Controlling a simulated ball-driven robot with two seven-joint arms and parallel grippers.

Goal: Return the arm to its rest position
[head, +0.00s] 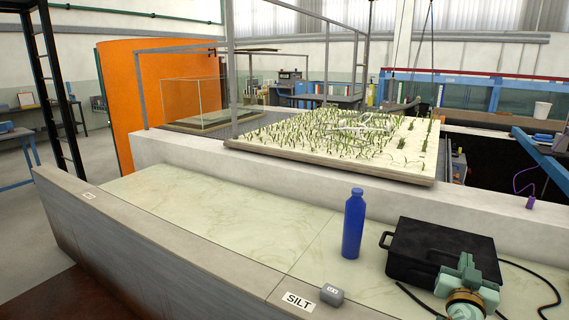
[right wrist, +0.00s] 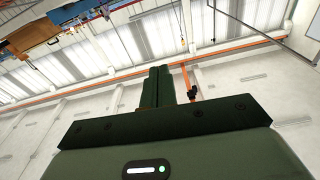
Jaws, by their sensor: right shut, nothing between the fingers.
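My right gripper (head: 465,268) shows at the bottom right of the head view, pale green with a brass-coloured ring at its wrist. It appears in front of the black case and overlaps its right part in the picture. In the right wrist view its two dark green fingers (right wrist: 159,86) are together, with nothing between them. That view looks up at the wall and the roof, so the fingers point away from the counter. My left gripper is not in view.
A blue bottle (head: 353,225) stands upright on the pale counter (head: 200,215), left of the black case (head: 415,252) with its cable. A small grey block (head: 332,294) sits by the SILT label (head: 298,301). A planted model board (head: 330,165) lies behind. The counter's left part is clear.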

